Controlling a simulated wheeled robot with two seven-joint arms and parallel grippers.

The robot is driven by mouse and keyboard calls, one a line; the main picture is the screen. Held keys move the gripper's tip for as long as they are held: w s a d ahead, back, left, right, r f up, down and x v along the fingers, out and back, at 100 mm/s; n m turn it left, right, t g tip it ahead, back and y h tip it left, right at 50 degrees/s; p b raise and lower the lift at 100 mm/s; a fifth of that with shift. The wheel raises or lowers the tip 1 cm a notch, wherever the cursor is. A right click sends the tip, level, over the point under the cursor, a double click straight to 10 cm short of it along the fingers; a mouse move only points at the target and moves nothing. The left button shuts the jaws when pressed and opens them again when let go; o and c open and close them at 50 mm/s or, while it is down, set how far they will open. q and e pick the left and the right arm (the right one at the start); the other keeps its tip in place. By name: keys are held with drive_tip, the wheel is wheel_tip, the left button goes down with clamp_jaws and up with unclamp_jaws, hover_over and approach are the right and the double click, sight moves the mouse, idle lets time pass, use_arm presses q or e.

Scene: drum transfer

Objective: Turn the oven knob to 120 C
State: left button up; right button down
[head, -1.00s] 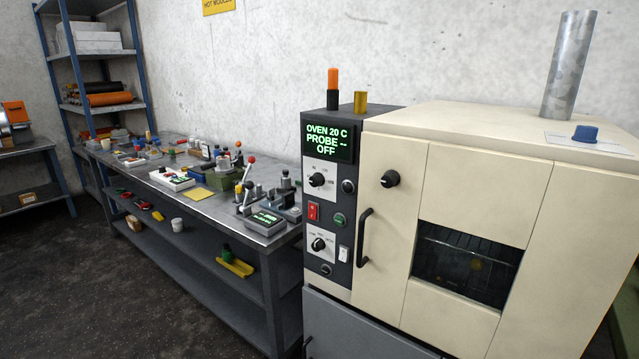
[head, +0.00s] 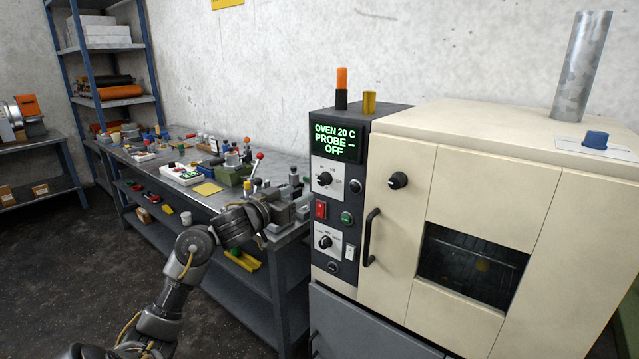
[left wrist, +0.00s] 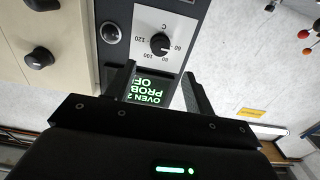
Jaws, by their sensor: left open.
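The oven (head: 480,150) stands at the right with a dark control column on its left side. Its display (head: 335,142) reads OVEN 20 C, PROBE --, OFF. Below it is a black knob (head: 325,178) on a white plate. In the left wrist view this knob (left wrist: 160,43) appears upside down, inside a scale with 60, 80, 100, 120 and C; its exact pointer setting is too small to tell. My left gripper (head: 283,207) is left of the control column, apart from the knob. In the left wrist view its fingers (left wrist: 158,72) are spread and empty, with the display between them. My right gripper is not visible.
A second knob (head: 325,242), a red switch (head: 321,209) and a green button (head: 346,218) sit lower on the panel. The door handle (head: 370,237) sticks out to the right. A cluttered bench (head: 160,200) runs behind my left arm. Bare floor lies at the left.

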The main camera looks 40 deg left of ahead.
sight(321, 182)
use_arm(q)
drive_tip(key=w+p, duration=0.1)
drive_tip(key=w, duration=1)
drive_tip(key=shift+a, duration=0.1)
drive_tip(key=shift+s, duration=0.1)
drive_tip(key=c, duration=1)
drive_tip(key=shift+o, duration=0.2)
